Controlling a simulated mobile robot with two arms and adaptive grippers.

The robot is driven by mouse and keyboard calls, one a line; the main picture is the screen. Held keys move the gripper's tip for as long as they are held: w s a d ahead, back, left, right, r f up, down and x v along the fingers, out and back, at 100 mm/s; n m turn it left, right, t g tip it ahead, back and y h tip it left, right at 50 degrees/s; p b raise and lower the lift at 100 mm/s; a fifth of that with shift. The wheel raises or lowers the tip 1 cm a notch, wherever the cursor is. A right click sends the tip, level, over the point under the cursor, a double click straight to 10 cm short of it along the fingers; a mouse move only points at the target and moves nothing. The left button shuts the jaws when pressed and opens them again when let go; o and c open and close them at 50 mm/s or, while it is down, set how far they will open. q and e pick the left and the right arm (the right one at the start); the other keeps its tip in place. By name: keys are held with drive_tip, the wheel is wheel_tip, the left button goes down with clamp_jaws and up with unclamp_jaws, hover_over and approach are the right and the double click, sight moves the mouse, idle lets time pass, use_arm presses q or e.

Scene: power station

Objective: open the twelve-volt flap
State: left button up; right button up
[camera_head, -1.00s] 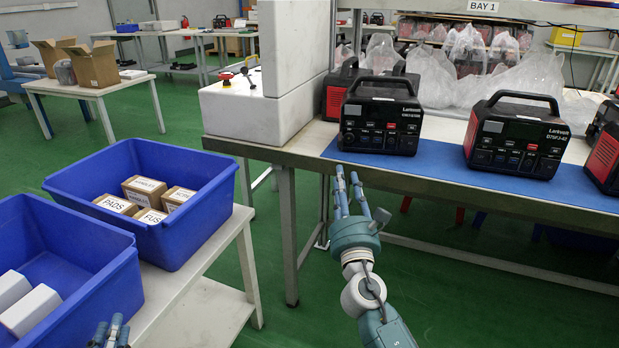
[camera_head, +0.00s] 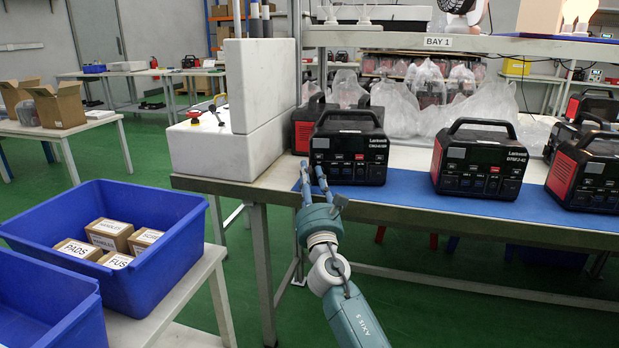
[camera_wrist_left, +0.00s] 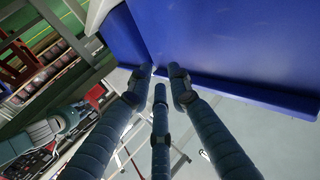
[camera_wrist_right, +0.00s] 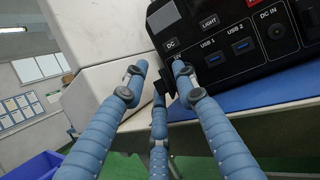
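The black and red power station (camera_head: 348,158) stands upright on the blue mat at the left end of the bench. In the right wrist view its front panel (camera_wrist_right: 240,40) shows DC, LIGHT and USB labels. My right gripper (camera_head: 314,178) is at the panel's lower left corner, its fingers apart. A small black piece (camera_wrist_right: 160,88) sticks out between its fingertips; it may be the twelve-volt flap, but I cannot tell, nor whether the fingers touch it. My left gripper (camera_wrist_left: 162,88) is open and empty beside a blue bin, outside the head view.
Two more power stations (camera_head: 478,160) (camera_head: 585,172) stand to the right on the blue mat (camera_head: 420,200). A white block fixture (camera_head: 225,150) is left of the station. A blue bin (camera_head: 165,265) with small boxes stands on the left table. Plastic bags lie behind.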

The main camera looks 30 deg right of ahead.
clamp_jaws()
use_arm(q)
drive_tip(key=shift+r, duration=0.1)
drive_tip(key=shift+r, duration=0.25)
idle(0.3)
